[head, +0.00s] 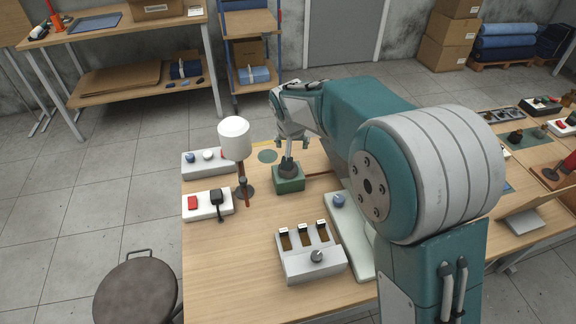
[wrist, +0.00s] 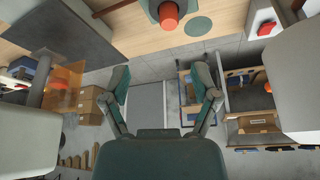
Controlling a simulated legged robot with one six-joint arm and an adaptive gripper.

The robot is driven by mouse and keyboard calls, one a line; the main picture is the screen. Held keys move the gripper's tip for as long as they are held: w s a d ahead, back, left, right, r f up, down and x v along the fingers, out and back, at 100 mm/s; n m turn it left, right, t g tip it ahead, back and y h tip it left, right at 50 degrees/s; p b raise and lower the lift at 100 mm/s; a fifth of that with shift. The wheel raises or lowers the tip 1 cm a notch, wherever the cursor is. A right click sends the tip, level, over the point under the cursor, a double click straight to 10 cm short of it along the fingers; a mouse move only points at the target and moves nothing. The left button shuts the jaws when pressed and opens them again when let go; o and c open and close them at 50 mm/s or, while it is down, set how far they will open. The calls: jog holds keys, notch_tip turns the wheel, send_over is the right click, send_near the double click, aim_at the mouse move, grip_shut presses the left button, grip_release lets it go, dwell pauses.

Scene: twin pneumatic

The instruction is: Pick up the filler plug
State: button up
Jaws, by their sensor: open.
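A green block (head: 288,180) with a dark round fitting (head: 289,169) stands on the wooden table in the head view. A grey stem rises from the fitting. In the wrist view, an orange-red plug-like piece (wrist: 168,17) sits in a dark round fitting at the top edge. I take it for the filler plug, but cannot confirm this from the head view. My gripper (head: 291,140) is over the block in the head view. Its two fingers are spread apart with nothing between them in the wrist view (wrist: 163,84). The plug is apart from the fingers there.
A white-topped post (head: 235,140) stands left of my gripper. White switch boxes (head: 208,205) lie along the table's left side, and a three-slot box (head: 310,254) is in front. A stool (head: 136,292) stands at left. Bare table (head: 235,250) lies left of the three-slot box.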

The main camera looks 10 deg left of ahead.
jog(key=x, duration=0.4)
jog(key=a+x, duration=0.1)
jog(key=x, duration=0.2)
jog(key=shift+a, duration=0.1)
jog(key=x, duration=0.5)
jog(key=shift+a+f, duration=0.1)
jog(key=shift+f, duration=0.05)
jog(key=shift+s, duration=0.1)
grip_shut()
